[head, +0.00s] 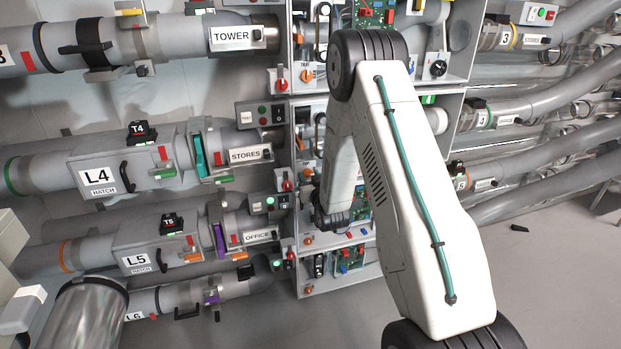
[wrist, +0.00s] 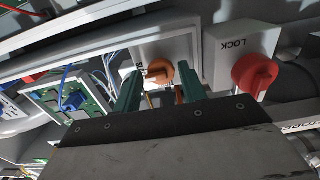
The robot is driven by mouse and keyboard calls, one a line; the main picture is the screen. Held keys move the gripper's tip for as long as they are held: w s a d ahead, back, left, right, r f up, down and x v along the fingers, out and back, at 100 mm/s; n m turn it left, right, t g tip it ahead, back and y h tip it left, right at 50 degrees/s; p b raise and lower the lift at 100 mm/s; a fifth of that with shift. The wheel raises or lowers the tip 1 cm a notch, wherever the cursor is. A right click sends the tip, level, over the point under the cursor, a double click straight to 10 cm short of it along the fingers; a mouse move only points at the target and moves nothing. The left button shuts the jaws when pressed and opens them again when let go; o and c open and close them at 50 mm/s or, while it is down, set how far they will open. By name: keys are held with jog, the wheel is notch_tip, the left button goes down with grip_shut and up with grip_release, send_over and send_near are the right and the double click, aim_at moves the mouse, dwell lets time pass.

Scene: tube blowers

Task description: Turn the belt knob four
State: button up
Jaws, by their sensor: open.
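In the wrist view, an orange knob (wrist: 160,73) sits on a white plate with partly hidden lettering. My gripper (wrist: 160,81) is open, with one green finger on each side of this knob. I cannot tell whether either finger touches it. No number shows near the knob in the wrist view. In the head view, a small orange knob (head: 308,173) shows on the cabinet beside the L4 STORES tube, left of my arm. My gripper's fingers are hidden behind my arm in the head view.
A red knob (wrist: 255,76) on a plate marked LOCK stands close to the right of my gripper. A green circuit board (wrist: 78,100) with blue wires lies to the left. Cabinet shelves and frame edges (head: 385,87) surround my arm. Open floor (head: 555,270) shows at right.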

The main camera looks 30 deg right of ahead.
jog(key=c, duration=0.7)
jog(key=shift+n, duration=0.4)
jog(key=n, duration=0.8)
jog(key=shift+r, duration=0.1)
jog(key=n, duration=0.5)
jog(key=shift+n, duration=2)
jog(key=shift+a, duration=0.1)
